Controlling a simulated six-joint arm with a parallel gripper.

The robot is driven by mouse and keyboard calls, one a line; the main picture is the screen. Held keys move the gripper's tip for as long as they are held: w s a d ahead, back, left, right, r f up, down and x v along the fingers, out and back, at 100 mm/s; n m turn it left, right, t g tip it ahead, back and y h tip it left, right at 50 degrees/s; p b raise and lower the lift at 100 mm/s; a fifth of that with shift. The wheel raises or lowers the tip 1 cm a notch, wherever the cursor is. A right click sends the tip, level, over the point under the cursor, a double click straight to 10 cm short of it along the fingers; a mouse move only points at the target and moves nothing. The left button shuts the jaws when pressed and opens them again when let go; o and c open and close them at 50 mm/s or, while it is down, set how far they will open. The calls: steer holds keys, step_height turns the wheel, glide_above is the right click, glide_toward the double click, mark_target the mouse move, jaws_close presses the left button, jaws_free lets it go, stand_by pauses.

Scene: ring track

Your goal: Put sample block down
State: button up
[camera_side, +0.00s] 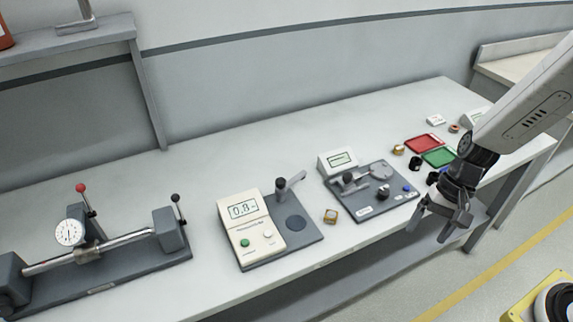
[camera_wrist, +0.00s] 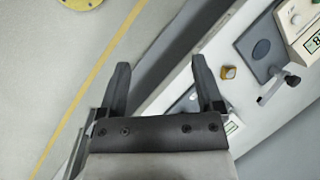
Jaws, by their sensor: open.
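A small tan and brown block, which looks like the sample block (camera_side: 331,216), sits on the white bench top between two instruments. It also shows in the wrist view (camera_wrist: 228,72), beyond and to the right of my right fingertip. My gripper (camera_side: 427,232) is open and empty, over the front edge of the bench at the right in the side view. In the wrist view its two fingers (camera_wrist: 160,72) are spread wide with nothing between them. The block is apart from the gripper.
A meter with a digital display (camera_side: 254,231) stands left of the block, on a base with a dark round pad (camera_side: 296,223). Another grey instrument plate (camera_side: 377,207) lies to the right. Red (camera_side: 424,143) and green (camera_side: 438,157) trays lie farther back. A dial gauge rig (camera_side: 107,251) fills the left.

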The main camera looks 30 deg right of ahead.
steer(key=w+d+r+n+t+h, duration=0.1)
steer(key=d+r+n+t+h, duration=0.2)
steer(key=n, duration=0.5)
steer(key=shift+w+d+r+t+h, duration=0.2)
steer(key=shift+d+r+t+h, duration=0.15)
steer(key=shift+r+h, duration=0.6)
steer(key=shift+r+y, duration=0.2)
steer(key=shift+y, duration=0.05)
